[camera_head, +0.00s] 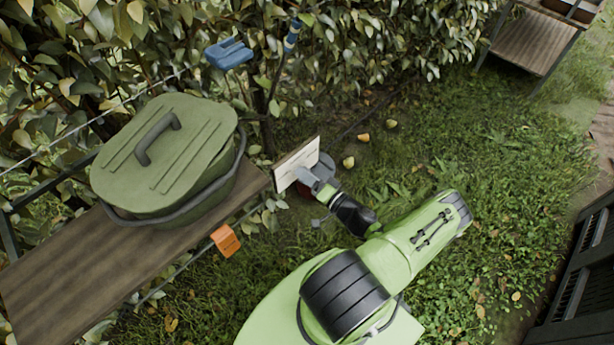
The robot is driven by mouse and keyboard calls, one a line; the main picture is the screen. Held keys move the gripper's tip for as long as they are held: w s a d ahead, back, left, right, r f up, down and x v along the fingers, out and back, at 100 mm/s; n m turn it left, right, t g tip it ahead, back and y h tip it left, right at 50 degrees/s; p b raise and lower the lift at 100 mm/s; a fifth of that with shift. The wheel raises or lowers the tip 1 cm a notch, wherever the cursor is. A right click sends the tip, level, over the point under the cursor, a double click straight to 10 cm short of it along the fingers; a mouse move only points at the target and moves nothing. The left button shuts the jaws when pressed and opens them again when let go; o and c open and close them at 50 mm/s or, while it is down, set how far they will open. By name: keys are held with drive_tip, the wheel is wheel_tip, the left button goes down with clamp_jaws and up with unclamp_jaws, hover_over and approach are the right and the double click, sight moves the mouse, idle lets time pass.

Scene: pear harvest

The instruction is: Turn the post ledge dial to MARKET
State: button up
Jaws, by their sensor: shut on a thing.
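The dial panel (290,168) is a pale plate with a brown edge, at the right end of the wooden ledge. Small markings on it are too small to read. My gripper (305,177) is at the front of this panel, shut on the dial. The dial itself is mostly hidden by the fingers, so I cannot tell which marking it points to. My green and black arm reaches up to it from the lower right.
A green lidded tub (165,160) stands on the wooden ledge (60,265). An orange clip (225,240) hangs at its front edge. A blue tool (229,54) hangs on the leafy hedge. Several fallen pears (348,162) lie on the grass. Open grass lies to the right.

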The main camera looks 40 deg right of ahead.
drive_tip(key=o, duration=1)
drive_tip(key=s, duration=0.5)
drive_tip(key=s+p, duration=0.1)
drive_tip(key=s, duration=1)
drive_tip(key=shift+d+p, duration=0.25)
drive_tip(key=shift+p, duration=0.1)
drive_tip(key=shift+w, duration=0.1)
